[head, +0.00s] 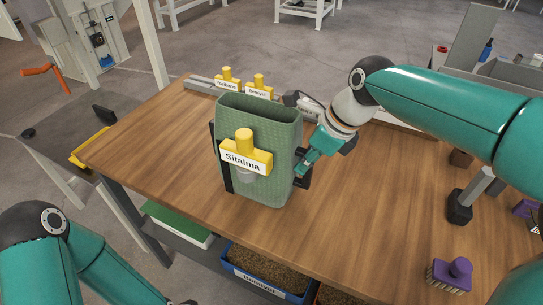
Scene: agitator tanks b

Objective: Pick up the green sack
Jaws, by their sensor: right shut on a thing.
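The green sack (268,182) stands upright on the wooden table in the head view, woven, box-shaped and open at the top. A yellow-knobbed piece with a white label reading "Sitalma" (245,155) is in front of its near face. My right gripper (301,172) is at the sack's right side and shut on it; its fingertips are partly hidden by the sack. I cannot tell whether the sack's base is touching the table. My left arm enters at the lower left, and its gripper is out of the picture.
Two more yellow labelled pieces (228,77) (259,86) stand behind the sack. A purple-handled brush (450,274) lies at the front right of the wooden table (360,220). A blue bin (265,283) sits below the front edge. The table left of the sack is clear.

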